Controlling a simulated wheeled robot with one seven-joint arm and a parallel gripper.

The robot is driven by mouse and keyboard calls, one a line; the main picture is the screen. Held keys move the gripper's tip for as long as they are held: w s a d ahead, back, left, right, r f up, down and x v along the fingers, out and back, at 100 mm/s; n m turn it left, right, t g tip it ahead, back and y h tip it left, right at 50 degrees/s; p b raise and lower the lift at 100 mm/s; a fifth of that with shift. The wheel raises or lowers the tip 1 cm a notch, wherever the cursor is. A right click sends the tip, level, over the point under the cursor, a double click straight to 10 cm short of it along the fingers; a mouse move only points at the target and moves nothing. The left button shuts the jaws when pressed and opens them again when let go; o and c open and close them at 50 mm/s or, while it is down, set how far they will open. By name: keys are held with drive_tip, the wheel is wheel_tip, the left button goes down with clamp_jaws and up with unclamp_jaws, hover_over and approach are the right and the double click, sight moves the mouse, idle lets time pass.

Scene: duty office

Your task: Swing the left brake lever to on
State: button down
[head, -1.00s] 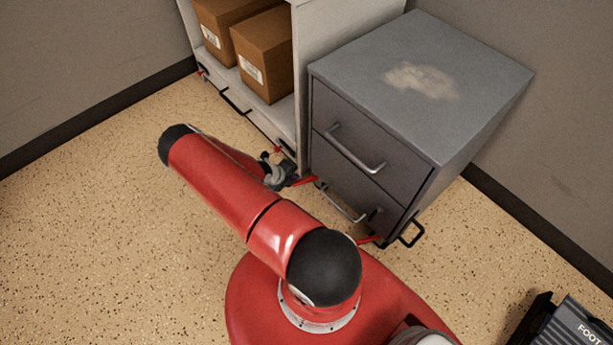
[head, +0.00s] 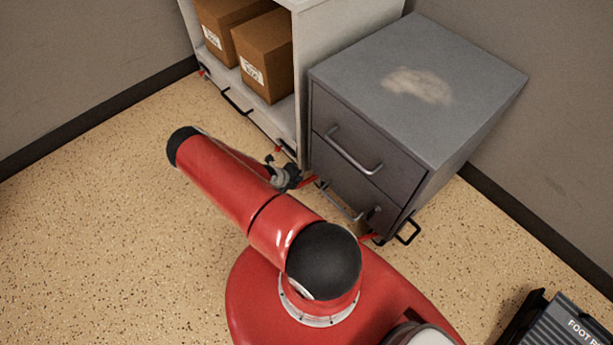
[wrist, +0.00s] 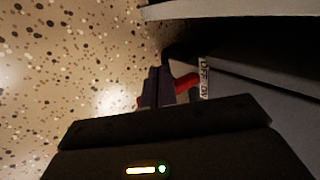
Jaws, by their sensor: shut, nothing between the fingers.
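The grey two-drawer cabinet (head: 345,120) stands right of centre in the head view. Its left brake lever (head: 309,181) is red and sits low at the front left corner; a red lever also shows in the wrist view (wrist: 187,81), beside a small OFF/ON label (wrist: 204,77). My gripper (head: 292,178) is low at that corner, next to the lever. In the wrist view its fingers (wrist: 156,88) are shut and empty, with red showing on both sides of them. The fingers hide part of the lever; I cannot tell whether they touch it or its exact setting.
A pale shelf unit (head: 345,30) with brown boxes (head: 262,55) stands close on the left. A footrest (head: 565,325) lies lower right. Floor on the left is clear.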

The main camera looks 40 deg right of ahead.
drive_tip(key=shift+s+a+f+b, duration=0.15)
drive_tip(key=shift+s+b, duration=0.25)
drive_tip(key=shift+s, duration=0.65)
drive_tip(key=shift+a+b, duration=0.55)
drive_tip(key=shift+a, duration=0.85)
drive_tip(key=a+f+p+v, duration=0.1)
drive_tip(key=a+p+v, duration=0.1)
drive_tip(key=v, duration=0.8)
drive_tip(key=shift+f, duration=0.3)
drive_tip(key=shift+d, duration=0.1)
